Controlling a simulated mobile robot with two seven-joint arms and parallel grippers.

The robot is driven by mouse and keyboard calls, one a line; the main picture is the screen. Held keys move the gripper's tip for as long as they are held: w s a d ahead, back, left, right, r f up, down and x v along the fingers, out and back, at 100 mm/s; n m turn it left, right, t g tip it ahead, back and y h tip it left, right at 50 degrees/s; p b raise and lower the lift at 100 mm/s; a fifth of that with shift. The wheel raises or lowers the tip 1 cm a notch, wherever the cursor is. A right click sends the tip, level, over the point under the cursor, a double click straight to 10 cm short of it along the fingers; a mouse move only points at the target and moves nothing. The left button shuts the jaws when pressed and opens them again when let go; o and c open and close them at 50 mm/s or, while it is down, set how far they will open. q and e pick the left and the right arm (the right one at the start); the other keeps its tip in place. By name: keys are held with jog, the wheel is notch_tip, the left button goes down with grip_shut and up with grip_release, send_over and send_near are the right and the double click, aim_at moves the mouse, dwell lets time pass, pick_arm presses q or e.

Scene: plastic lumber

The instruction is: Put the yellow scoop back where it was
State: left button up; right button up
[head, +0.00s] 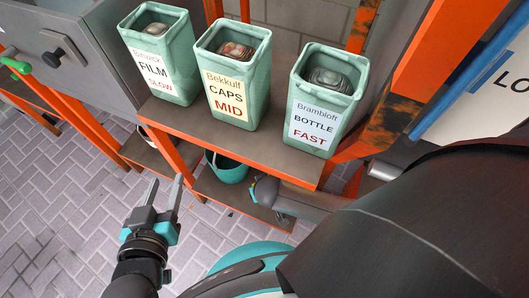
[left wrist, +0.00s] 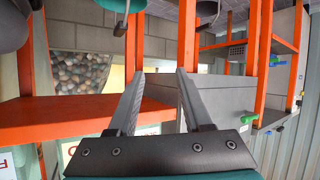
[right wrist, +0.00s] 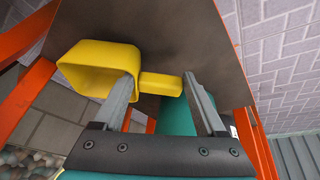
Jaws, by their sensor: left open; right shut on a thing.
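The yellow scoop (right wrist: 98,66) shows in the right wrist view, its square bowl at the left and its short handle (right wrist: 160,84) pointing right. My right gripper (right wrist: 163,88) is shut on the handle. A dark brown board lies behind the scoop; I cannot tell whether they touch. In the head view my right arm reaches in below the upper shelf, and the scoop and right fingertips are hidden. My left gripper (head: 167,182) is open and empty over the paved floor, left of the rack; its fingers also show in the left wrist view (left wrist: 158,85).
Three labelled green bins, FILM (head: 165,85), CAPS (head: 232,105) and BOTTLE (head: 318,130), stand on the upper shelf (head: 195,122). A teal bucket (head: 230,172) sits on the lower shelf (head: 225,195). Orange posts frame the rack. A grey machine (head: 65,50) is at the left.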

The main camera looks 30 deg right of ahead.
pick_arm(q)
jog(key=shift+w+d+r+t, duration=0.1)
jog(key=shift+d+r+t, duration=0.25)
jog(key=shift+d+t, duration=0.3)
pick_arm(e)
jog(key=shift+f, duration=0.3)
jog(key=shift+f+b, duration=0.2)
jog(key=shift+b, duration=0.15)
jog(key=o, duration=1.4)
pick_arm(q)
jog(key=shift+d+r+h, duration=0.1)
jog(key=shift+d+h, duration=0.05)
jog(key=shift+h, duration=0.15)
pick_arm(e)
jog(key=shift+o, duration=0.2)
jog(key=shift+r, duration=0.1)
